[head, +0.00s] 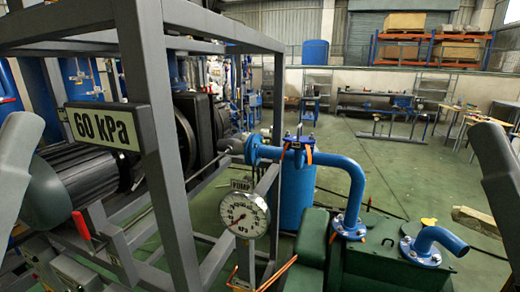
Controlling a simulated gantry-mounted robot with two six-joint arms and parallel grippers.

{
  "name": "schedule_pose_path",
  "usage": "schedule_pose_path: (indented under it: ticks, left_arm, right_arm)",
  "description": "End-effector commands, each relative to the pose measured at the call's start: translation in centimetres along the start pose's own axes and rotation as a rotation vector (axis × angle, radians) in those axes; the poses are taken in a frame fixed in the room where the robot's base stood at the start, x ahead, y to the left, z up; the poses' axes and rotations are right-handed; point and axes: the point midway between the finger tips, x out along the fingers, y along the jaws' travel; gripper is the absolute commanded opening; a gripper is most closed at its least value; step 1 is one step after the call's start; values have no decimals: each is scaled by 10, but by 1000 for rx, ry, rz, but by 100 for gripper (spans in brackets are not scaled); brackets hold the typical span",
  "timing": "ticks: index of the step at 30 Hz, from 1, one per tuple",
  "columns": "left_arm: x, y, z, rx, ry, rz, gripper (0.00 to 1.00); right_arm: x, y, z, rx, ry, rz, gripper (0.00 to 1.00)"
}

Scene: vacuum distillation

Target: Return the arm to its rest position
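Grey links, likely parts of my two arms, show at the left edge (14,165) and the right edge (497,185) of the head view. Both are cut off by the frame. Neither gripper can be made out, so I cannot see their fingers or whether they hold anything. A round pressure gauge labelled PUMP (244,215) stands upright in the lower middle, in front of the blue pipework. A blue pipe (335,163) with an orange-marked valve (299,150) runs from the grey frame down to the green pump (375,262).
A grey metal frame (172,150) with a "60 kPa" sign (104,127) fills the left side. A red lever (81,225) sits low within it. A blue cylinder (296,195) stands behind the gauge. Open green floor (400,175) lies beyond the pump.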

Motion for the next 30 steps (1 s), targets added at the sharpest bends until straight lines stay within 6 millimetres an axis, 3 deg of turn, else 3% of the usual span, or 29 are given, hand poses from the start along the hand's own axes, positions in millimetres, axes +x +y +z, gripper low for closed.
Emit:
schedule_pose_path:
  ticks: [1, 3, 8, 21, 25, 30]
  left_arm:
    - [-4, -5, 15, -92, -44, -25, 52]
    - [32, -7, -16, -93, -39, -18, 52]
    - [79, -11, -56, -91, -40, -17, 52]
    - [242, -27, -193, -90, -41, -16, 52]
    - [275, -30, -221, -90, -41, -16, 52]
    - [288, -31, -232, -90, -42, -16, 52]
  right_arm:
    - [-2, 0, 2, 0, -1, 0, 50]
    - [32, 0, -28, 0, -4, 0, 50]
    - [78, 0, -72, 0, 0, 0, 50]
    - [236, 1, -217, 0, -1, 0, 50]
    - [268, 1, -246, 0, -1, 0, 50]
    - [280, 1, -258, 0, -1, 0, 50]
